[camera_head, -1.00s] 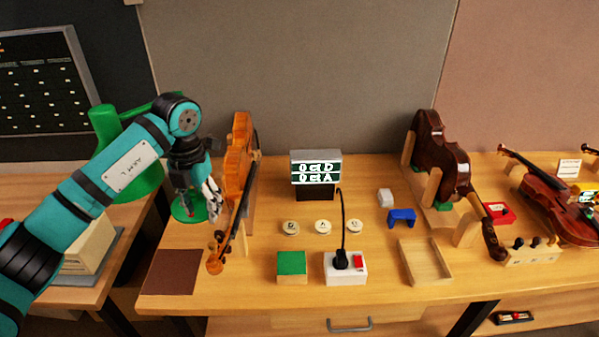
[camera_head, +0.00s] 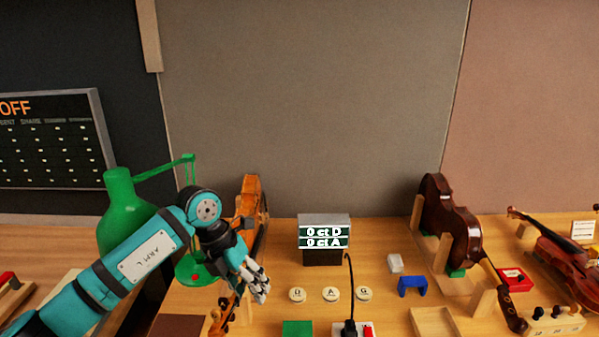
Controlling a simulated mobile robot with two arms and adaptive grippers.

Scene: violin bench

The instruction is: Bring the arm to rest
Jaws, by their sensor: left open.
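My left arm, teal and black, comes in from the left. Its gripper (camera_head: 258,287) is open and empty, in front of the orange-brown violin (camera_head: 251,200) standing on its side at the bench's left. The arm and gripper hide part of that violin's middle; its scroll (camera_head: 219,318) shows below. I cannot tell whether the gripper touches the violin. My right gripper is not in view.
A display box (camera_head: 324,238) reads "0 ct D" and "0 ct A". Round buttons (camera_head: 331,294), a blue bracket (camera_head: 412,285) and a dark violin (camera_head: 449,220) are further right. Bench left of the display is partly clear.

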